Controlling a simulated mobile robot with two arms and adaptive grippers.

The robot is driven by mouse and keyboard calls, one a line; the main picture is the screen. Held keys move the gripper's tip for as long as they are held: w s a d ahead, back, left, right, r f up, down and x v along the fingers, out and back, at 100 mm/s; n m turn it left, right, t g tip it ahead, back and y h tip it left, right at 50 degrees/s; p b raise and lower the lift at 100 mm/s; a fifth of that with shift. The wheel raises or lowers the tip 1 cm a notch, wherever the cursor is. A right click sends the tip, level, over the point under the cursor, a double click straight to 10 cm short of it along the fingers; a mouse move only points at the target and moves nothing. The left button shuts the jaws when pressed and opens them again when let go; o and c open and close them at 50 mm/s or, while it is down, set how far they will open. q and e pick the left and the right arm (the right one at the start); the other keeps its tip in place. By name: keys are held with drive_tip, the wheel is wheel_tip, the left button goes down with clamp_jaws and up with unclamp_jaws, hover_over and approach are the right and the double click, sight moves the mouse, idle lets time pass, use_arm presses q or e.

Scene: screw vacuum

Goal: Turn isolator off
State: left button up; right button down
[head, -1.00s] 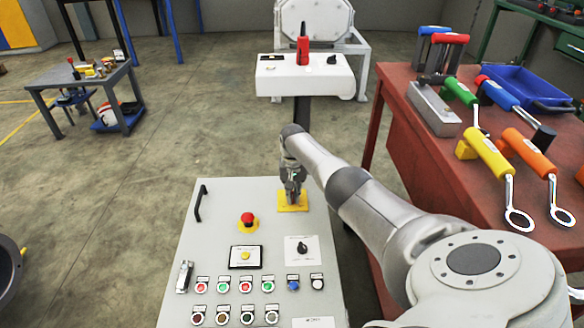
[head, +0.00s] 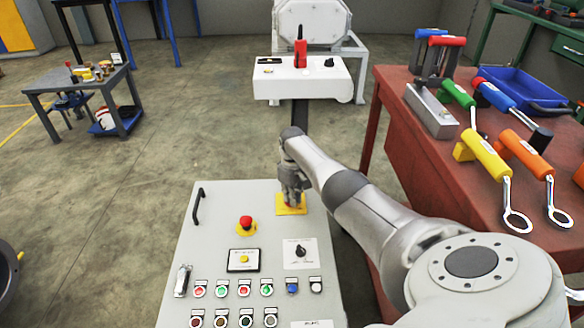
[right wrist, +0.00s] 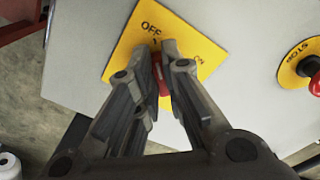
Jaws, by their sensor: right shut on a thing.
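The isolator's yellow plate (head: 283,209) sits at the far right corner of the grey control panel. In the right wrist view the same yellow plate (right wrist: 124,58) shows the word OFF at its top and a second, partly hidden label to the right. The red isolator knob (right wrist: 161,78) sits at the middle of the plate. My right gripper (head: 290,197) reaches down onto it, and in the right wrist view its fingers (right wrist: 159,58) are shut on the knob from both sides. The fingers hide most of the knob, so I cannot tell its exact setting. My left gripper is not in view.
A red emergency stop (head: 245,223), a black rotary switch (head: 301,250) and several push buttons are on the panel (head: 215,220). A black handle (head: 198,205) stands on its left edge. A red table (head: 395,130) with tools is close on the right of my arm.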

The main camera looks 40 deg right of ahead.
drive_tip(key=shift+s+f, duration=0.1)
drive_tip(key=shift+f, duration=0.05)
idle(0.3)
drive_tip(key=c, duration=1.5)
unclamp_jaws()
drive_tip(key=shift+a, duration=0.1)
drive_tip(key=o, duration=0.5)
drive_tip(key=shift+c, duration=0.2)
drive_tip(key=shift+d+r, duration=0.2)
drive_tip(key=shift+r, duration=0.45)
wheel_tip(320, 180, up, 11)
